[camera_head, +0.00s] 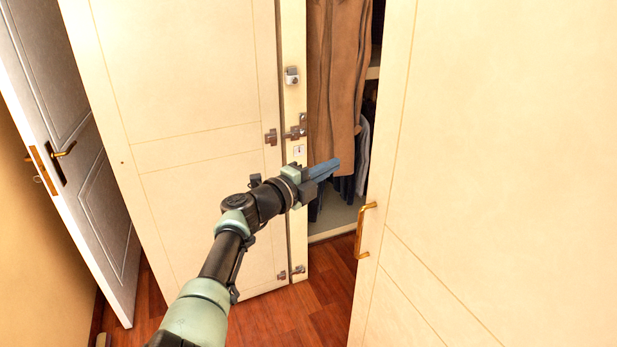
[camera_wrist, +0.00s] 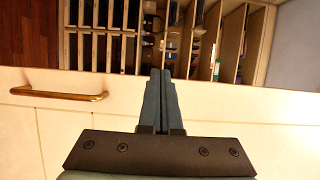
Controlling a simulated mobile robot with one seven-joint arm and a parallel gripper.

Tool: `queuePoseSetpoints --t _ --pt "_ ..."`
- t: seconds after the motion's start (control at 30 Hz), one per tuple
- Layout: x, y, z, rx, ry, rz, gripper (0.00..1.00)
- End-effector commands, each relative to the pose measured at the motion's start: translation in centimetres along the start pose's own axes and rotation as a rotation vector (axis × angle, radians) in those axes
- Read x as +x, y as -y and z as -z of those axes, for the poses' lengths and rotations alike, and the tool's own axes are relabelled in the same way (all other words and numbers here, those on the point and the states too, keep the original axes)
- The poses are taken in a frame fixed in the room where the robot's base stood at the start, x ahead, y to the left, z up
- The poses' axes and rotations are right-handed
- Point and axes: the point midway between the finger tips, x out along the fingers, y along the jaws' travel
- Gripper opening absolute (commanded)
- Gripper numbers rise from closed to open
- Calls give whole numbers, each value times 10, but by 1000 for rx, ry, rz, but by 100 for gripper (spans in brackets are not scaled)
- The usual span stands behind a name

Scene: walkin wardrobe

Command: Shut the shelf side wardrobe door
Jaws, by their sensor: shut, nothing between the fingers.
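A cream wardrobe door (camera_head: 500,150) with a brass handle (camera_head: 364,230) fills the right of the head view. It stands ajar, with a gap on its left. A cream door panel (camera_wrist: 250,105) with a brass handle (camera_wrist: 60,94) also spans the wrist view, and shelves (camera_wrist: 100,40) show beyond its edge. I cannot tell for sure that it is the same door. My gripper (camera_head: 332,168) is shut and empty, left of and above the handle in the head view. In the wrist view my gripper (camera_wrist: 164,72) overlaps the panel's edge; contact cannot be told.
Brown clothes (camera_head: 335,70) hang inside. A white door (camera_head: 75,150) stands at the far left. Bare wooden floor (camera_head: 325,290) shows below.

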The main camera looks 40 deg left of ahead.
Motion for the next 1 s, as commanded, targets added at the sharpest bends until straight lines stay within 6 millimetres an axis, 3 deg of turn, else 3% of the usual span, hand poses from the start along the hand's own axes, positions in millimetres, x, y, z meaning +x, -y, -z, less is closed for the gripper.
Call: queuePoseSetpoints --t 0.23,1.0 --pt "-10 -6 -24 0 4 1 0" --pt "-20 -2 -45 -1 3 -1 0"
